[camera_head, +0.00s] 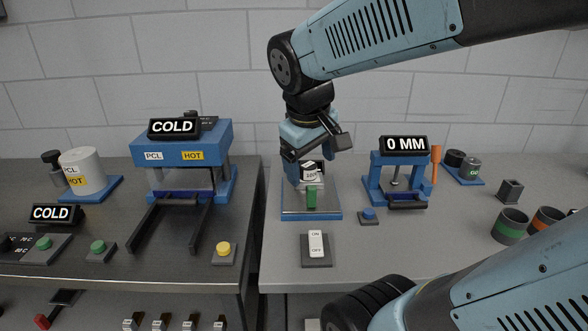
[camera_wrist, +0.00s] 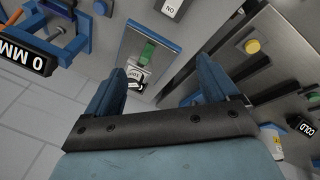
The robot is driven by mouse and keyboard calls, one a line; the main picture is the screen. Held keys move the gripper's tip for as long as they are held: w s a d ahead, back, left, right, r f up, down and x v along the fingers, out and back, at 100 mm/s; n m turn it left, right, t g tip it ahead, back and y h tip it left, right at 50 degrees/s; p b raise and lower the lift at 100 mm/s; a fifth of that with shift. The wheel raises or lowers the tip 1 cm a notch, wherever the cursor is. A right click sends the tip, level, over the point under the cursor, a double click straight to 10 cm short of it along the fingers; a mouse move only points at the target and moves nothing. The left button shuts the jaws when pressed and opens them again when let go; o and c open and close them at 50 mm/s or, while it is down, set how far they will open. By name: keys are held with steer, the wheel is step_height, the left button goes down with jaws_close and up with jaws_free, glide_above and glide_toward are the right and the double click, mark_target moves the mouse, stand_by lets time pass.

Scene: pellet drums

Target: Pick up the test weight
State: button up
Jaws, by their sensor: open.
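A small piece with a white face marked with what looks like "100" (camera_head: 311,174) is partly hidden under my gripper in the head view. It also shows just beyond my left finger in the wrist view (camera_wrist: 137,74). It is at the back of a blue-edged plate (camera_head: 290,212), behind a green block (camera_head: 311,198). I cannot tell surely whether this piece is the test weight. My gripper (camera_head: 315,163) is over the back of the plate. Its two fingers are wide apart in the wrist view (camera_wrist: 160,76), with nothing between them.
An ON/OFF switch (camera_head: 316,244) stands in front of the plate. A blue press (camera_head: 180,146) marked HOT is left, and a blue frame with a "0 MM" display (camera_head: 405,143) is right. Dark cylinders (camera_head: 470,168) and cups (camera_head: 510,226) stand further right.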

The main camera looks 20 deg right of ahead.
steer(key=w+d+f+n+g+h, duration=0.25)
steer(key=w+f+n+h, duration=0.3)
steer(key=w+n, duration=0.35)
steer(key=n+t+h, duration=0.1)
steer(key=n+h, duration=0.5)
steer(key=n, duration=0.1)
glide_toward(307, 168)
steer(key=shift+y, duration=0.25)
steer(key=w+d+f, duration=0.1)
steer(key=d, duration=0.1)
steer(key=d+f, duration=0.1)
steer(key=w+d, duration=0.1)
steer(key=d, duration=0.1)
steer(key=shift+w+d+f, duration=0.3)
steer(key=shift+w+f, duration=0.05)
steer(key=shift+f, duration=0.05)
steer(key=shift+x, duration=2.75)
steer(key=shift+s, duration=0.15)
steer(key=shift+c, duration=0.3)
jaws_close()
